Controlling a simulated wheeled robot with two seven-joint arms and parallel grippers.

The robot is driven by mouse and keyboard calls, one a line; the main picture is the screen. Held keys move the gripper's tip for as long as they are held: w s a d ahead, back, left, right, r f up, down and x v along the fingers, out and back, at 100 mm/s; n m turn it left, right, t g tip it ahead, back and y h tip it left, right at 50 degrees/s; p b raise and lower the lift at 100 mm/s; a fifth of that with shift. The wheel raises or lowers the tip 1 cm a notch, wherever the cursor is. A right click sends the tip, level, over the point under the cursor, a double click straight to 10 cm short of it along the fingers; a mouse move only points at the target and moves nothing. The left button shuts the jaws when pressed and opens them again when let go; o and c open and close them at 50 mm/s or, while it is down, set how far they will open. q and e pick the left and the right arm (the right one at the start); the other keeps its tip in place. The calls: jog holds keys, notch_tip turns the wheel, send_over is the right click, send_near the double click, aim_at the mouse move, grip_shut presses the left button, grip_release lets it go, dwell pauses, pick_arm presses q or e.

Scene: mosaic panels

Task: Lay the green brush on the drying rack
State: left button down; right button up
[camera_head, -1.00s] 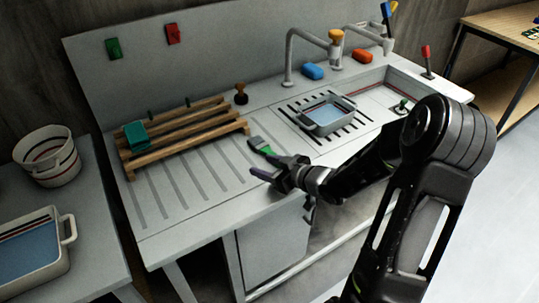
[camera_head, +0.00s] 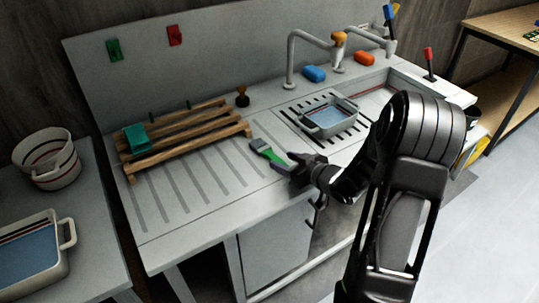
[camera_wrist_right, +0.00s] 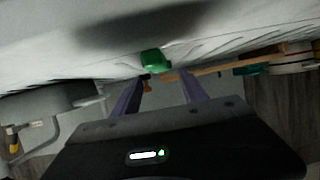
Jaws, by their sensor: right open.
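The green brush (camera_head: 268,153) lies on the grooved drainboard, between the drying rack and the sink. In the right wrist view its green part (camera_wrist_right: 155,61) shows ahead, between the lines of the two fingers. The wooden slatted drying rack (camera_head: 190,141) stands on the left of the drainboard; a slat of it shows in the wrist view (camera_wrist_right: 225,65). My right gripper (camera_head: 284,166) is open and empty, low over the drainboard's front at the brush's near end. Whether a finger touches the brush, I cannot tell. My left gripper is out of view.
A green block (camera_head: 135,139) sits on the rack's left end. A grey basin with water (camera_head: 327,117) stands on a dark grate at the sink. Taps (camera_head: 291,57) rise behind. The grooved drainboard before the rack is clear.

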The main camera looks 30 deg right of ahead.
aim_at(273, 156)
jog(key=shift+w+f, duration=0.1)
jog(key=shift+w, duration=0.2)
jog(key=shift+p+x, duration=0.8)
jog(key=shift+x, duration=1.85)
jog(key=shift+c, duration=0.5)
grip_shut()
